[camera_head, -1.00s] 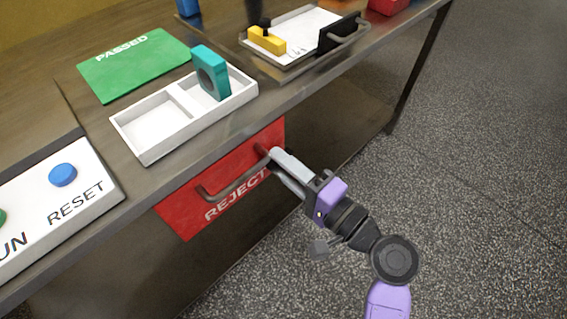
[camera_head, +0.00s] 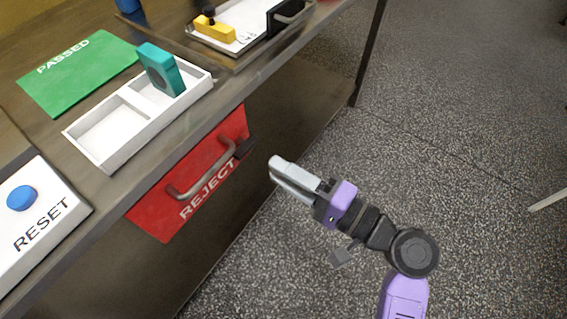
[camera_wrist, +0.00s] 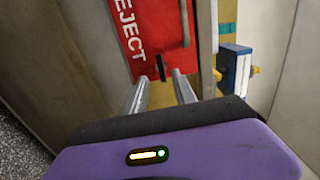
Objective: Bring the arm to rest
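My gripper (camera_head: 277,166) hangs in free air right of the red REJECT panel (camera_head: 165,215), clear of its grey bar handle (camera_head: 205,172). In the wrist view my gripper's two fingers (camera_wrist: 160,79) are apart with nothing held between them. The REJECT panel (camera_wrist: 133,35) lies ahead of the fingertips in that view, with its handle (camera_wrist: 185,22) to the right. My arm reaches in from the bottom right of the head view.
The bench top holds a white two-compartment tray (camera_head: 78,138) with an upright teal block (camera_head: 162,70), a green PASSED mat (camera_head: 75,75), a blue RESET button (camera_head: 21,197) and a metal tray (camera_head: 243,44) with a yellow piece (camera_head: 213,30). Open floor (camera_head: 460,130) lies to the right.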

